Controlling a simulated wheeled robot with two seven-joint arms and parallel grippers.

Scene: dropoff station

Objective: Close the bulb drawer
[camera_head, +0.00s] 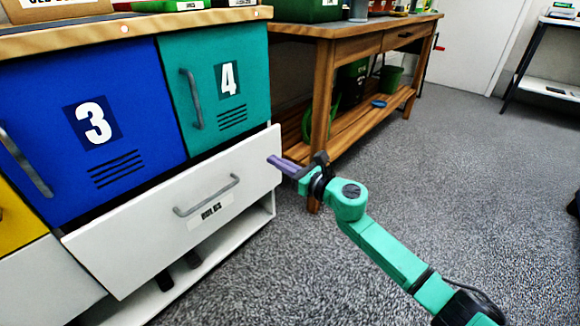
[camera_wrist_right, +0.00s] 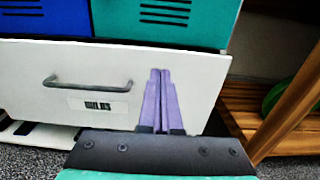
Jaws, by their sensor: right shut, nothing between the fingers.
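The white bulb drawer (camera_head: 165,232) stands pulled out below the blue and teal lockers in the head view. It has a grey bar handle (camera_head: 207,196) and a label reading "BULBS" (camera_head: 210,211). My right gripper (camera_head: 270,160) is at the drawer front's right end, its purple fingers shut and empty. In the right wrist view the shut fingers (camera_wrist_right: 160,72) point at the white drawer front (camera_wrist_right: 60,60), right of the handle (camera_wrist_right: 88,84). I cannot tell whether the fingertips touch the front. My left gripper is not in view.
The blue locker 3 (camera_head: 60,170) and teal locker 4 (camera_head: 250,60) are above the drawer. A wooden workbench (camera_head: 329,85) stands to the right, its near leg close behind my right gripper. Grey carpet (camera_head: 480,170) is open on the right.

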